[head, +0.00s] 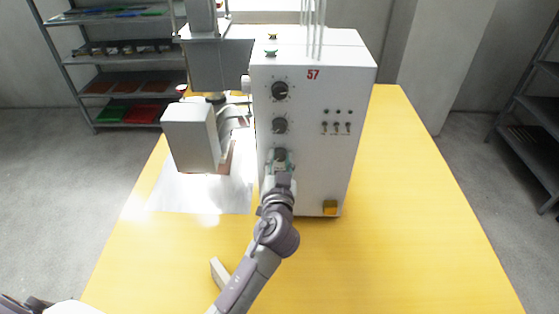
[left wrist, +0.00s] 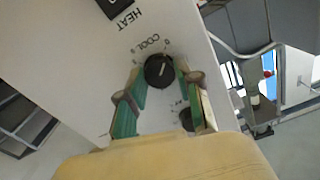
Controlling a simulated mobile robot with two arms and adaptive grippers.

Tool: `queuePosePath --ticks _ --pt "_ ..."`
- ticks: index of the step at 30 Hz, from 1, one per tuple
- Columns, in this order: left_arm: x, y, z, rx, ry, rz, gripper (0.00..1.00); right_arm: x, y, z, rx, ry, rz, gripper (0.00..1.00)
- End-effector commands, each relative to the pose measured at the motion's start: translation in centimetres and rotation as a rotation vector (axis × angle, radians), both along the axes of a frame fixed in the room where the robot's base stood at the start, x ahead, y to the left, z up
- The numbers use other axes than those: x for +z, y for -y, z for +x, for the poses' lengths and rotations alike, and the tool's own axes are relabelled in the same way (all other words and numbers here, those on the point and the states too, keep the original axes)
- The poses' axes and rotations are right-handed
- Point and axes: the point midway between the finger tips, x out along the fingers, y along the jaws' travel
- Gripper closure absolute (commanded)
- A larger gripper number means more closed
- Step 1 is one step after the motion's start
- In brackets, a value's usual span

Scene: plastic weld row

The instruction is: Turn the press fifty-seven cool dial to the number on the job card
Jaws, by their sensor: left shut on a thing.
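The press (head: 335,185) is a white cabinet marked 57 with a column of dark dials on its left front. My left gripper (head: 281,160) is at the lowest dial in the head view. In the left wrist view, the round black cool dial (left wrist: 158,71) sits between the green-padded fingers of my left gripper (left wrist: 158,80), which is shut on it. The word COOL is upside down beside the dial. A pale pointer line shows on its face, but the numbers are too small to read. I cannot make out a job card. My right gripper is not in view.
The upper dial (head: 280,90) and middle dial (head: 279,125) are above the gripper. Several toggle switches (head: 337,127) are to the right. The yellow table (head: 420,230) is clear at right.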

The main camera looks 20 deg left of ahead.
Motion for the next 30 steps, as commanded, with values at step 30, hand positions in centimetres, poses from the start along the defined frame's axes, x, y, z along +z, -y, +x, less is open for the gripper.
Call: queuePosePath --ticks 30 --pt "0.3 0.1 0.1 0.0 -0.242 0.856 1.0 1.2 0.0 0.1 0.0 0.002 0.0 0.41"
